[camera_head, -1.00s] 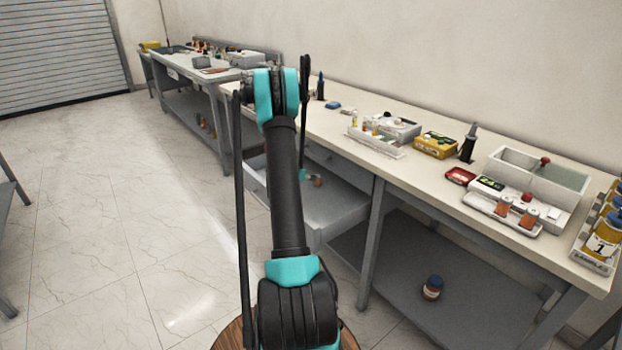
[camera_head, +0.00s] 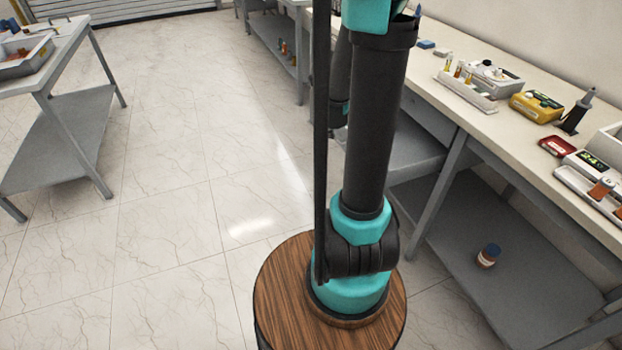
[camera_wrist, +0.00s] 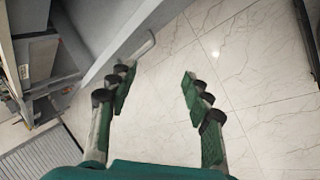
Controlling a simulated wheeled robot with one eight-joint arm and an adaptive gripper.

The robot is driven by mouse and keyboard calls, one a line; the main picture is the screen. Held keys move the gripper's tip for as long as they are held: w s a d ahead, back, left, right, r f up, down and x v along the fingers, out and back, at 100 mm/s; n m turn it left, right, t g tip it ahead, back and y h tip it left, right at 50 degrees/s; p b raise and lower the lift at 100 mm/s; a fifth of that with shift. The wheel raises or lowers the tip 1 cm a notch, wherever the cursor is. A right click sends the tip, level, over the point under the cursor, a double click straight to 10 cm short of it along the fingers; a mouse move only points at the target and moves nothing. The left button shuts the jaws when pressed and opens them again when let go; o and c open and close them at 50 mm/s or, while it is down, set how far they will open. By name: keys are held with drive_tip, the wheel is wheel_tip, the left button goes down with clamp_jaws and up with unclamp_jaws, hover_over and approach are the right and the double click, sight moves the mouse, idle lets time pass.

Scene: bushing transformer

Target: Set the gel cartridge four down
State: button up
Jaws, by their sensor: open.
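My gripper (camera_wrist: 156,80) is open in the wrist view, with its two green and black fingers apart and pale floor showing between them. Nothing is visible between the fingertips. The gripper itself is not visible in the head view; my arm runs up out of the top of that picture. I cannot pick out gel cartridge four by any label. Orange-and-white containers (camera_head: 601,188) stand on a white tray (camera_head: 575,181) at the right edge, too small to identify.
A long bench (camera_head: 520,128) on the right holds a yellow box (camera_head: 537,107), a vial rack (camera_head: 466,92) and a red dish (camera_head: 557,147). A bottle (camera_head: 488,256) stands on its lower shelf. A grey table (camera_head: 62,40) stands at left. Floor (camera_head: 150,230) between is clear.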

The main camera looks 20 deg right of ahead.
drive_tip(key=s+a+f+m+y, duration=0.1)
drive_tip(key=s+a+m+y, duration=0.1)
drive_tip(key=s+a+m, duration=0.2)
drive_tip(key=s+a+f+m+g+y, duration=0.1)
drive_tip(key=s+a+m, duration=0.4)
drive_tip(key=s+a, duration=0.5)
drive_tip(key=s+y, duration=0.1)
drive_tip(key=s, duration=0.4)
drive_tip(key=shift+a+f, duration=0.25)
drive_tip(key=shift+f, duration=0.05)
